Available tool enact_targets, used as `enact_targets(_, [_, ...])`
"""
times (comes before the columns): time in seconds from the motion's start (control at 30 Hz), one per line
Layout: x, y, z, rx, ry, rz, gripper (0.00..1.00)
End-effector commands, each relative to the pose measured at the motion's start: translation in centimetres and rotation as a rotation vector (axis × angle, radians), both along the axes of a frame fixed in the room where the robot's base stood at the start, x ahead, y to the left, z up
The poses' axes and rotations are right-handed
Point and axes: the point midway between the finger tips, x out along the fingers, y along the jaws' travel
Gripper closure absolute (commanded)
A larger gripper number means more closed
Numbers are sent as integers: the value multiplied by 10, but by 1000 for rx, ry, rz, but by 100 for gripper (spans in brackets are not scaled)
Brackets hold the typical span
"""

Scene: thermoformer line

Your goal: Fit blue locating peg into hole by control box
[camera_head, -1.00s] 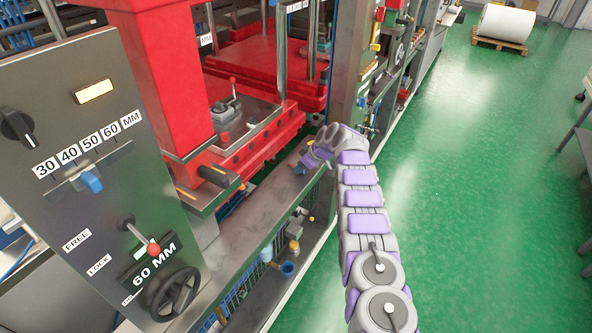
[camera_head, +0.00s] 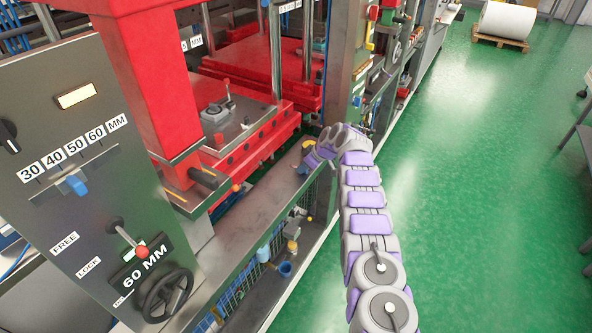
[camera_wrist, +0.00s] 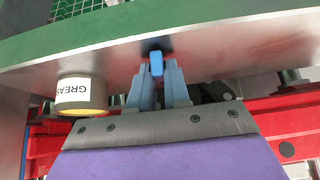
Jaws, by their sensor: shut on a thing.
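The blue peg (camera_wrist: 157,64) is between the blue fingers of my gripper (camera_wrist: 158,82) in the wrist view, its rounded end standing out past the fingertips. My gripper is shut on it. A dark patch (camera_wrist: 150,46) on the steel surface lies just beyond the peg; I cannot tell whether it is a hole or a shadow, or whether the peg touches the steel. In the head view my gripper (camera_head: 305,168) is small, at the far end of the steel ledge (camera_head: 250,215). The control box (camera_head: 75,165) stands at the left. I cannot make out its hole.
A grease tin (camera_wrist: 80,94) stands close to the left of my gripper in the wrist view. The red press (camera_head: 240,140) lies behind the ledge. A black handwheel (camera_head: 166,292) and a lever (camera_head: 130,240) stick out from the control box. Green floor (camera_head: 480,180) is open at the right.

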Motion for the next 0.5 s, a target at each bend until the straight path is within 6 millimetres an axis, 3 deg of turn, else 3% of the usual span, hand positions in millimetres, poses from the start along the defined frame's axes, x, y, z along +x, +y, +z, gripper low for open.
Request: enact_targets(0.5, [-1, 8, -1, -8, 3, 2, 100])
